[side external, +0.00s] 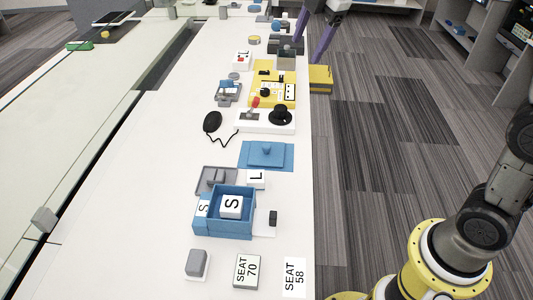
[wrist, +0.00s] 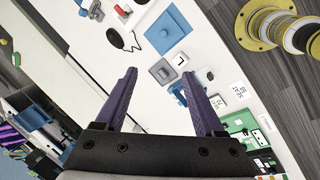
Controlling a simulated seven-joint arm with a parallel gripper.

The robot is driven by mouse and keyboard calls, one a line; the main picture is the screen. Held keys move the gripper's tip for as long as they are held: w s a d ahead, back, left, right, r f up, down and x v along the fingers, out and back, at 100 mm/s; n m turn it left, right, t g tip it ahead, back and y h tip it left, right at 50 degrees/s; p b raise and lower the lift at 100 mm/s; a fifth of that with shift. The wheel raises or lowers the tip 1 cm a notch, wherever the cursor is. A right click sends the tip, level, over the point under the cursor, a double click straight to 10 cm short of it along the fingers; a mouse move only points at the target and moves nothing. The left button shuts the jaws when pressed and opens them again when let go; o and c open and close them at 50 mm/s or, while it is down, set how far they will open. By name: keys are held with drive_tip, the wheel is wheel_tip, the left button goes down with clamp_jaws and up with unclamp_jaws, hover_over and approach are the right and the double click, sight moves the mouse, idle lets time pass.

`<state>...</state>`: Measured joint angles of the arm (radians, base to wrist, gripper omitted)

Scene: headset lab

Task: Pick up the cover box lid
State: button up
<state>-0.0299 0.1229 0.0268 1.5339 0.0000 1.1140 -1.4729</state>
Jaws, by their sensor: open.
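The cover box lid, a flat blue square plate with a small knob on top, lies on the white table (side external: 130,190). The lid (side external: 278,160) is mid-table in the side view and near the top centre in the wrist view (wrist: 170,40). The open blue box (side external: 238,226) stands nearer the side camera with a white "S" block (side external: 231,206) inside. My gripper (side external: 307,50) has two purple fingers, spread apart and empty, at the far end of the table in the side view. In the wrist view my gripper (wrist: 158,75) is open, apart from the lid.
A white joystick panel (side external: 264,121), a black mouse (side external: 212,122) and a yellow panel (side external: 272,82) lie beyond the lid. A grey tray (side external: 205,181) and an "L" block (side external: 256,178) sit between lid and box.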

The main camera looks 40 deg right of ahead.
drive_tip(key=w+f+n+g, duration=0.1)
drive_tip(key=w+f+n, duration=0.1)
drive_tip(key=w+f, duration=0.45)
drive_tip(key=g, duration=0.2)
hover_over(266, 146)
wheel_tip(266, 146, down, 13)
drive_tip(key=shift+n+g, duration=0.3)
drive_tip(key=shift+g, duration=0.2)
drive_tip(key=f, duration=1.2)
drive_tip(key=shift+w+a+f, duration=0.1)
drive_tip(key=shift+a+f, duration=0.1)
drive_tip(key=shift+a, duration=0.15)
drive_tip(key=shift+d+f, duration=0.2)
drive_tip(key=shift+f, duration=1.2)
drive_tip(key=shift+d+f, duration=0.2)
drive_tip(key=shift+f, duration=1.2)
drive_tip(key=shift+c, duration=0.3)
clamp_jaws()
